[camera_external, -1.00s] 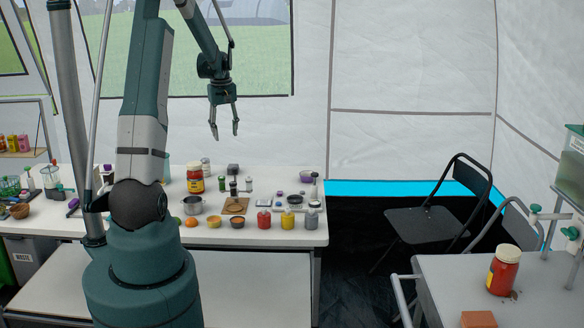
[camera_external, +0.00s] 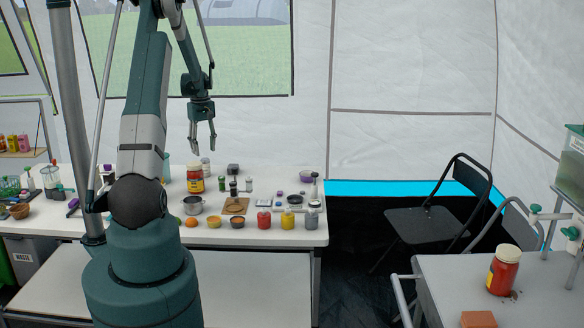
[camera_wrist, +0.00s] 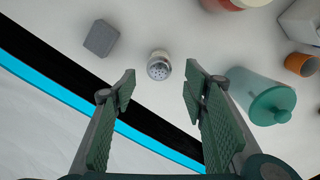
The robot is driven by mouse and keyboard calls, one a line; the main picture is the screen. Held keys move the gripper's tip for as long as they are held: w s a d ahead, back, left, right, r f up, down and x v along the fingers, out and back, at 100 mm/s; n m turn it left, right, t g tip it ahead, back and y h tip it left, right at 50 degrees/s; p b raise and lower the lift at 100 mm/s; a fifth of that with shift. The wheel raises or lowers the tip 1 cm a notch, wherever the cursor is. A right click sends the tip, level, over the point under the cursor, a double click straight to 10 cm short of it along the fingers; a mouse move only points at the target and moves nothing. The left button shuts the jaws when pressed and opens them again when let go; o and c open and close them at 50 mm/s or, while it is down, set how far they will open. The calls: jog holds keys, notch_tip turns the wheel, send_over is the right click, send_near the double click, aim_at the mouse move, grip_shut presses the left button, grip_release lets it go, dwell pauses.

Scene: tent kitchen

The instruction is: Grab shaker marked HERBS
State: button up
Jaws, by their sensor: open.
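A small shaker with a perforated metal top (camera_wrist: 159,66) stands on the white table, seen from above in the wrist view. In the external view it appears to be the pale shaker with a grey top (camera_external: 205,166), behind the red jar. No HERBS marking is readable in either view. My gripper (camera_external: 203,149) is open and points down above the back of the table, a little above this shaker. In the wrist view my gripper (camera_wrist: 160,70) shows its two fingers apart, with the shaker beyond and between the tips, not touched.
A teal-lidded jar (camera_wrist: 272,105) stands to the right of the shaker in the wrist view. A grey block (camera_wrist: 101,38) lies to the left. A large red jar (camera_external: 195,182) is in front. Pots, bowls and coloured bottles crowd the table (camera_external: 300,237). The back edge is close.

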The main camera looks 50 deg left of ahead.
aim_at(205, 159)
jog(key=shift+f, duration=1.25)
jog(key=shift+f, duration=0.1)
jog(key=shift+w+f+b, duration=0.1)
jog(key=shift+f+b, duration=0.4)
jog(key=shift+f, duration=2.05)
jog(key=c, duration=1)
